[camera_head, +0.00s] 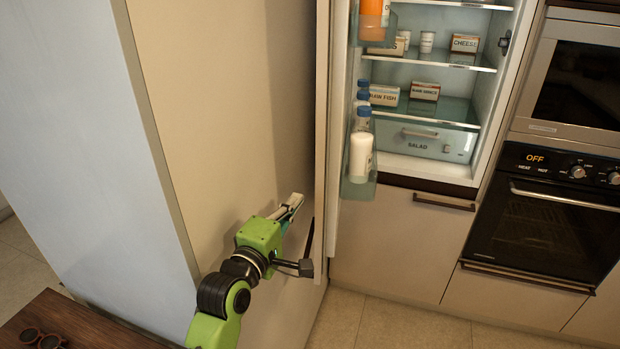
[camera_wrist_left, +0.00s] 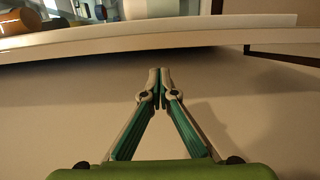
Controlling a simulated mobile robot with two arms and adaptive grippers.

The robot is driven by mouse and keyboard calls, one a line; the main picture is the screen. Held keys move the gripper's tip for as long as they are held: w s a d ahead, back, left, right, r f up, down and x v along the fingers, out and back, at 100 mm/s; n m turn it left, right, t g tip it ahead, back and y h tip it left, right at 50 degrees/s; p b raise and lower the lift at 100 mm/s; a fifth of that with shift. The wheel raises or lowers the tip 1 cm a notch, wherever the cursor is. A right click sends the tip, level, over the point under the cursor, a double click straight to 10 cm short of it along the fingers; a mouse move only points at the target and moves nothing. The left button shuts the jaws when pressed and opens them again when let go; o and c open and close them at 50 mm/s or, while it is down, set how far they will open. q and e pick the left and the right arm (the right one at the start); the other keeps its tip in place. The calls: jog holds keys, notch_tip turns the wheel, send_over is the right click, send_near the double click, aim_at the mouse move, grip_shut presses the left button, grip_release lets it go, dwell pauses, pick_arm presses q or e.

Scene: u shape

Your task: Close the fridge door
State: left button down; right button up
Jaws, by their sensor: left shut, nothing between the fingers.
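The fridge (camera_head: 487,100) stands open in the head view, its lit shelves showing. Its door (camera_head: 323,120) stands out toward me, seen nearly edge-on, with bottles in the bins on its inner side. A dark handle (camera_head: 309,240) shows low by the door's edge. My left gripper (camera_head: 297,200) is shut and empty, left of the door edge, on its outer side. In the left wrist view the closed fingertips (camera_wrist_left: 158,72) point at the door's edge (camera_wrist_left: 150,40), with a beige surface below; contact cannot be told. My right gripper is not in view.
A pale panel (camera_head: 95,130) stands at the left. A brown wooden top (camera_head: 75,322) with sunglasses (camera_head: 40,338) is at the lower left. An oven (camera_head: 545,215) is on the right. The tiled floor (camera_head: 400,325) in front of the fridge is clear.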

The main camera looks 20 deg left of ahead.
pick_arm(q)
jog(key=w+p, duration=0.2)
jog(key=w, duration=0.7)
jog(key=shift+d, duration=0.4)
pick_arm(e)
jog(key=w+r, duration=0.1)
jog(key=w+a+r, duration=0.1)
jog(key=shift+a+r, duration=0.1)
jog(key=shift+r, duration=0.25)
pick_arm(q)
jog(key=shift+f, duration=0.1)
jog(key=shift+d, duration=0.1)
